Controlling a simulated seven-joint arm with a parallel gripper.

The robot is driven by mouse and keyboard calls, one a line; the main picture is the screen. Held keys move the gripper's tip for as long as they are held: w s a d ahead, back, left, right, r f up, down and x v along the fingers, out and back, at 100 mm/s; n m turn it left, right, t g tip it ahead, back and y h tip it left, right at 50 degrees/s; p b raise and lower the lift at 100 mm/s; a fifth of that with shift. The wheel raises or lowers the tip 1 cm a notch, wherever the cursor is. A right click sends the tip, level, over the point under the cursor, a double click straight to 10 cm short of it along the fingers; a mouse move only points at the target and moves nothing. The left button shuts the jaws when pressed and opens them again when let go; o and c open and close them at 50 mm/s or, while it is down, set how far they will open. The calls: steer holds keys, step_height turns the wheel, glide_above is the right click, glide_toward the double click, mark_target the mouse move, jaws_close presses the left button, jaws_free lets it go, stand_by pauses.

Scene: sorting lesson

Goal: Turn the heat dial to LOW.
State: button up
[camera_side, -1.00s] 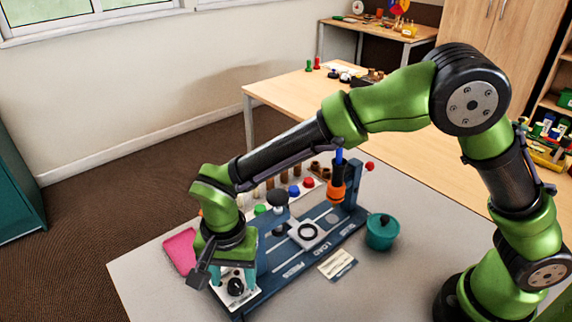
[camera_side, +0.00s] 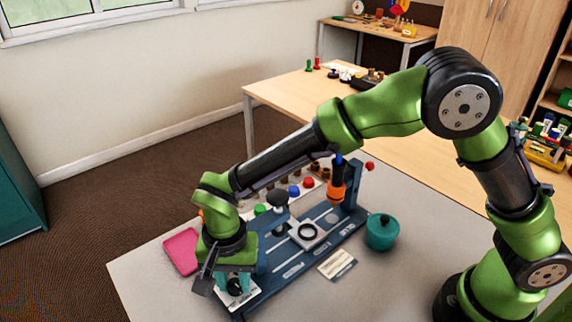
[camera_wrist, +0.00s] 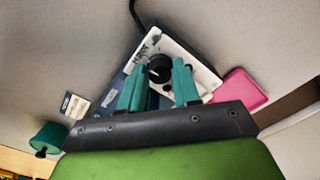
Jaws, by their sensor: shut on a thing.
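The heat dial (camera_side: 235,287) is a black round knob on a white panel (camera_side: 249,296) at the near left end of the blue bench fixture. In the wrist view the dial (camera_wrist: 160,69) sits between the teal fingers of my gripper (camera_wrist: 158,75). My gripper (camera_side: 235,281) points down over the panel and is shut on the dial in the side view. The fingers hide part of the knob. The dial's setting and the small marks around it are too small to read.
A blue fixture (camera_side: 286,272) with a black-knobbed press and an orange-and-blue tool (camera_side: 337,192) runs back to the right. A teal lidded pot (camera_side: 382,234) and a card (camera_side: 337,264) lie right of it. A pink pad (camera_side: 181,252) is at left.

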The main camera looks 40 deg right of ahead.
mark_target(235, 282)
steer(key=n, duration=0.3)
steer(key=shift+n, duration=0.4)
steer(key=o, duration=1.1)
steer(key=shift+c, duration=0.2)
step_height(235, 282, up, 17)
